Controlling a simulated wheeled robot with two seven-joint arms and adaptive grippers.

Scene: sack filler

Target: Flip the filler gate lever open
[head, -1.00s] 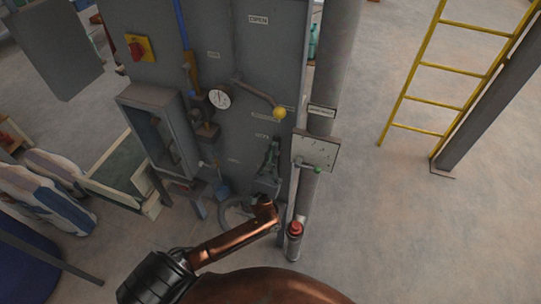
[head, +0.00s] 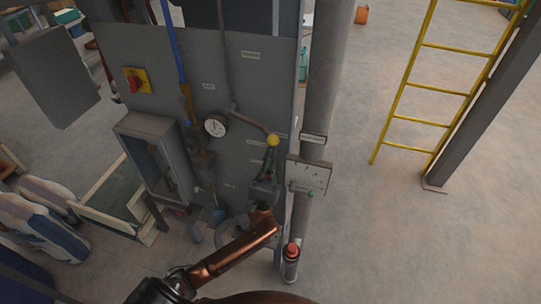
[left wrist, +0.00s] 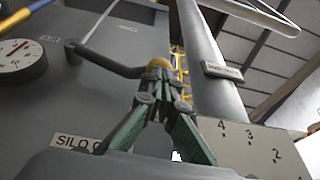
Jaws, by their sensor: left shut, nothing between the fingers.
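The filler gate lever (head: 252,122) is a grey bar on the machine's grey front panel, sloping down to the right to a yellow ball knob (head: 273,140). In the left wrist view the lever (left wrist: 110,62) runs right to the knob (left wrist: 158,63), which is partly hidden by my fingertips. My left gripper (head: 268,155) has green-sided fingers pointing up, with the tips just below the knob. It is shut and empty; the left wrist view shows its tips (left wrist: 158,72) together in front of the knob. I cannot tell if they touch it. My right gripper is not in view.
A round gauge (head: 215,126) and a red-and-yellow switch (head: 137,80) sit left of the lever. A grey post (head: 325,90) with a numbered plate (head: 309,176) stands close on the right. A yellow ladder (head: 432,95) is farther right, with clear floor between.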

